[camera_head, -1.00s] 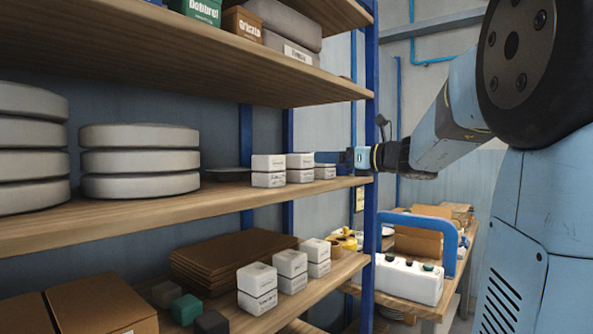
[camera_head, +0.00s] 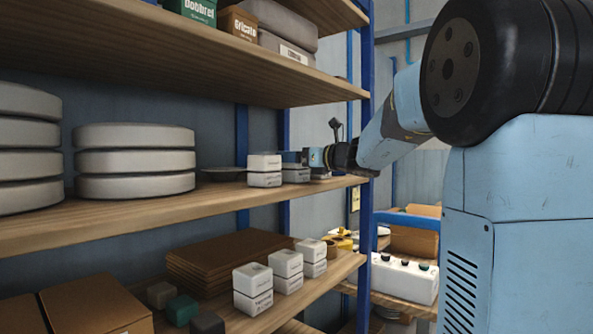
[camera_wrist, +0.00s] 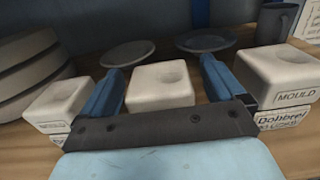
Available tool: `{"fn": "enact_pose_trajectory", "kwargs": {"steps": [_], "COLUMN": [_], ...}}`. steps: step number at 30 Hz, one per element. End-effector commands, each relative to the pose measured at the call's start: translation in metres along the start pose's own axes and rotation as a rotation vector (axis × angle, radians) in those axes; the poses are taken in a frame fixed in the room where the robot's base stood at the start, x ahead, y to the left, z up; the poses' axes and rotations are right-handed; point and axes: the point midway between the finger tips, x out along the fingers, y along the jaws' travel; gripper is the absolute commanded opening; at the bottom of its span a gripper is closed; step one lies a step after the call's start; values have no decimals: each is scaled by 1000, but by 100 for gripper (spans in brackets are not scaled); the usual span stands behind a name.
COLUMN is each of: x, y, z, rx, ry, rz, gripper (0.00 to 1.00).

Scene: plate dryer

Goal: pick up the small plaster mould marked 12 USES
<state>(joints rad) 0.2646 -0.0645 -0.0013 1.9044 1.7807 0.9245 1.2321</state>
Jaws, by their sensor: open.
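Several white plaster moulds with round hollows stand stacked on the middle shelf (camera_head: 120,215). In the wrist view, one mould (camera_wrist: 160,92) lies between the two blue fingers of my gripper (camera_wrist: 162,66), with gaps on both sides. My gripper (camera_head: 293,157) is open and reaches in from the right at the height of the stack tops. A left mould (camera_wrist: 55,98) and a right mould (camera_wrist: 278,72) stand outside the fingers. The right one's label reads MOULD. I cannot read 12 USES on any. The middle mould's front is hidden by my gripper.
Grey round stacks (camera_head: 135,160) stand left on this shelf. Two grey dishes (camera_wrist: 127,53) and a dark mug (camera_wrist: 277,22) are behind the moulds. More white moulds (camera_head: 252,285) stand on the lower shelf. A blue upright (camera_head: 366,120) is close to my arm.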

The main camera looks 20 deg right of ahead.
Motion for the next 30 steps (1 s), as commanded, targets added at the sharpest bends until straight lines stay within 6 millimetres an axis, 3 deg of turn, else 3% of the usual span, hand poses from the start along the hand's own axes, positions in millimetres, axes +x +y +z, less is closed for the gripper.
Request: {"fn": "enact_pose_trajectory", "kwargs": {"steps": [5,12,30], "x": [22,25,24], "y": [0,0,-1], "z": [0,0,0], "rx": [-1,-1,-1], "ry": [1,0,0], "rz": [1,-1,-2], "gripper": [96,96,39]}}
